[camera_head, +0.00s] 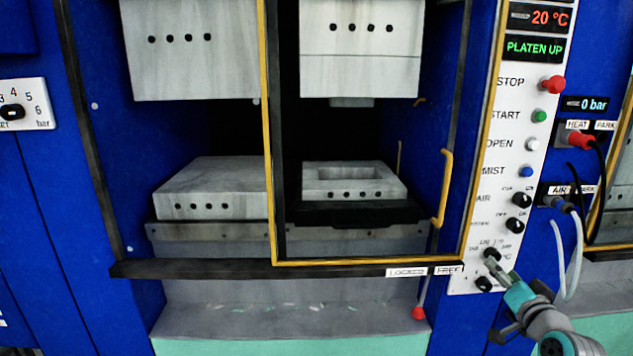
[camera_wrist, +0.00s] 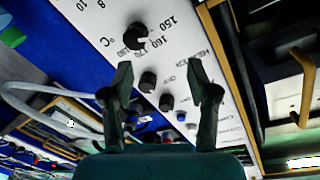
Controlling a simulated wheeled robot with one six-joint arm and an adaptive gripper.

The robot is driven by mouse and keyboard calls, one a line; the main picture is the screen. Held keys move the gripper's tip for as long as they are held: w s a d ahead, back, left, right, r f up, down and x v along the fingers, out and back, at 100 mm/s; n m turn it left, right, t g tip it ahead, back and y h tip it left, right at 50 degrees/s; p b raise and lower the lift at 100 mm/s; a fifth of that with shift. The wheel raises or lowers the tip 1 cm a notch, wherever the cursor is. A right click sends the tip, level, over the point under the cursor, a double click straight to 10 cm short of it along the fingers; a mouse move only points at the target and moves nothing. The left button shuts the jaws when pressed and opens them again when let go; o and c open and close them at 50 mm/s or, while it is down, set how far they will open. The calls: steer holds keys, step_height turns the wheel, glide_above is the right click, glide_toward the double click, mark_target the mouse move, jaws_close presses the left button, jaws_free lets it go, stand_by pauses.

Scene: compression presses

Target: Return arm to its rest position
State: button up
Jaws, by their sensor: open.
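My gripper (camera_head: 496,268) is open and empty at the lower part of the white control panel (camera_head: 507,150). Its two fingers also show apart in the wrist view (camera_wrist: 162,78). A black temperature knob (camera_wrist: 136,38) with a °C scale lies just beyond the fingertips in the wrist view, nearer the left finger. In the head view this knob (camera_head: 492,254) is right by the fingertips. I cannot tell whether a finger touches it. My arm comes in from the lower right of the head view.
The press has a yellow-framed guard (camera_head: 269,150) with a handle (camera_head: 443,190). Its display (camera_head: 535,48) reads PLATEN UP, with 20 °C above. Two more knobs (camera_head: 521,200) sit higher on the panel. Hoses (camera_head: 573,250) hang right of the panel, near my arm. A red-tipped lever (camera_head: 419,312) hangs left.

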steer(key=s+a+f+n+g, duration=0.1)
steer(key=s+a+f, duration=0.7)
steer(key=s+f, duration=0.4)
steer(key=s+a+f+n+g, duration=0.1)
steer(key=s+a+f, duration=0.6)
steer(key=s+f, duration=0.55)
steer(key=s+a+f+n, duration=0.1)
steer(key=s+a, duration=0.2)
steer(key=s, duration=0.5)
steer(key=s+a+f+n, duration=0.1)
steer(key=s+a, duration=0.1)
steer(key=s, duration=0.6)
steer(key=s+a+r+n, duration=0.1)
steer(key=s+r, duration=0.1)
steer(key=s, duration=0.5)
steer(key=s+a+r+n+y, duration=0.1)
steer(key=s+a+r+n, duration=0.1)
steer(key=s, duration=0.6)
steer(key=shift+a+r+g+y, duration=0.15)
steer(key=shift+r+g+y, duration=0.2)
steer(key=shift+r, duration=0.4)
